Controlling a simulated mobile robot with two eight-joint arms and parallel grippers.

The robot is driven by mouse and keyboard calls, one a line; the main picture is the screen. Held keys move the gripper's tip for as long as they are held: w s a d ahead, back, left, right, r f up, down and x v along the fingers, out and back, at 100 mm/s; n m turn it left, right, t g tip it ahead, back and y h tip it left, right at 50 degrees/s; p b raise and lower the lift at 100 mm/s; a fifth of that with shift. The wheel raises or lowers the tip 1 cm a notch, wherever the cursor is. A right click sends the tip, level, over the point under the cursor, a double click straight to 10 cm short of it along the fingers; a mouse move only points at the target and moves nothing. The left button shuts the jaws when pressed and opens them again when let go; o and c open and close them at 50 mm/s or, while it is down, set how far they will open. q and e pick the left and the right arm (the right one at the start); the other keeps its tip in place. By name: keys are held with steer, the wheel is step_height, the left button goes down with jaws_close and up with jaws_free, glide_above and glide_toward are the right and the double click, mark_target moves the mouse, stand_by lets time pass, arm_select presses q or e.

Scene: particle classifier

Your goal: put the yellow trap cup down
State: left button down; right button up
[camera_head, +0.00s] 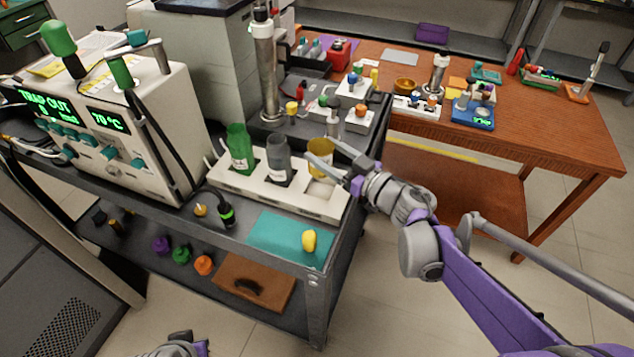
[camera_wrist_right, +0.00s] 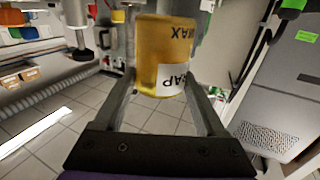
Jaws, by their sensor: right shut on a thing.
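The yellow trap cup (camera_head: 320,170) is between the fingers of my right gripper (camera_head: 320,150), above the right end of the white rack (camera_head: 228,178). In the right wrist view the cup (camera_wrist_right: 163,45) shows a white label and sits between both fingers. An empty square recess (camera_head: 318,193) shows in the rack just below the cup. Whether the cup touches the rack, I cannot tell. A green cup (camera_head: 240,150) and a grey cup (camera_head: 278,160) stand in the rack to the left. Part of my left arm (camera_head: 178,346) shows at the bottom edge; its fingers are not clear.
The rack stands on a dark cart. A teal mat (camera_head: 268,234) with a yellow piece (camera_head: 309,241) lies in front. The control box (camera_head: 150,110) stands at left. A metal column (camera_head: 265,75) and small equipment are behind. A wooden table (camera_head: 530,120) is at right.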

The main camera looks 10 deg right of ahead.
step_height(320, 180, down, 4)
steer(key=shift+s+d+r+b, duration=0.1)
steer(key=shift+r+b, duration=0.1)
steer(key=shift+b, duration=0.15)
steer(key=shift+f+b, duration=0.6)
steer(key=shift+f, duration=1.65)
steer(key=shift+f, duration=0.1)
steer(key=o, duration=0.9)
steer(key=shift+f, duration=0.15)
steer(key=o, duration=0.4)
